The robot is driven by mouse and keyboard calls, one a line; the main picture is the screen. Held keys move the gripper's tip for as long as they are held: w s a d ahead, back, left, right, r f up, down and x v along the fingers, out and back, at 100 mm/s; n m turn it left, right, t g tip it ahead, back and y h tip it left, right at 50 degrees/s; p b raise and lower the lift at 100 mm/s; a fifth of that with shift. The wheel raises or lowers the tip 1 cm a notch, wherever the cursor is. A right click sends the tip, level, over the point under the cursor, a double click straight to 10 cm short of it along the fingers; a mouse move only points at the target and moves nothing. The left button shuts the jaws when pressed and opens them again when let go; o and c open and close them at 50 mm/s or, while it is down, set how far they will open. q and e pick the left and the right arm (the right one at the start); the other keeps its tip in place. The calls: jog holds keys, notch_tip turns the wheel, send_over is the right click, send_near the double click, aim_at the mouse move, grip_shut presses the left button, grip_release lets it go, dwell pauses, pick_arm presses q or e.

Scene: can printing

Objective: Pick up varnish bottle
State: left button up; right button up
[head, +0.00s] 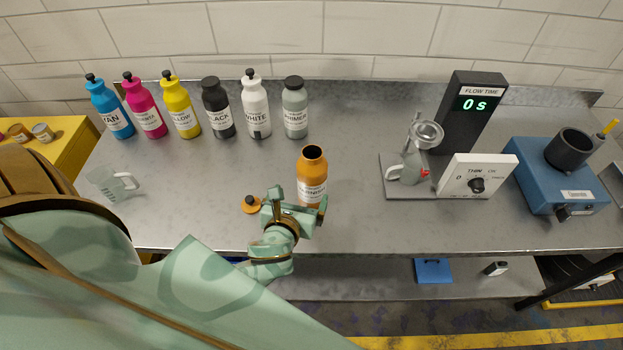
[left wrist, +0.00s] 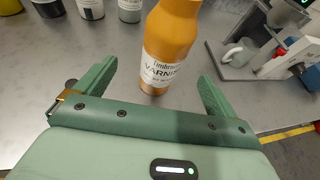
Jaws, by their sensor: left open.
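The orange varnish bottle (head: 312,172) stands upright and uncapped on the steel table, with a white label that reads varnish. Its lower part is partly hidden by my left gripper (head: 296,206) in the head view. In the left wrist view the bottle (left wrist: 170,45) stands ahead of and between the two green fingers of the left gripper (left wrist: 150,90), which are spread apart with a gap on each side. The left gripper is open and empty. An orange cap (head: 251,204) lies on the table left of the gripper. My right gripper is not in view.
Several colour bottles stand in a row at the back, ending with the grey primer bottle (head: 295,108). A clear measuring jug (head: 110,186) is at left. A flow-time stand (head: 436,190) and a blue device (head: 556,178) are at right. The table between bottle and stand is clear.

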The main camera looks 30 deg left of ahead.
aim_at(306, 185)
pick_arm(q)
jog(key=x, duration=0.5)
jog(key=shift+w+f, duration=0.25)
jog(key=shift+w, duration=0.1)
jog(key=w+f, duration=0.1)
jog(key=w+b, duration=0.1)
jog(key=w+f+b, duration=0.1)
jog(key=shift+w+a+f, duration=0.3)
jog(key=shift+w+f, duration=0.05)
jog(key=shift+w+a+f, duration=0.15)
jog(key=shift+w, duration=0.3)
jog(key=shift+s, duration=0.1)
jog(key=shift+c, duration=0.6)
jog(key=c, duration=1.5)
jog(key=shift+c, duration=0.3)
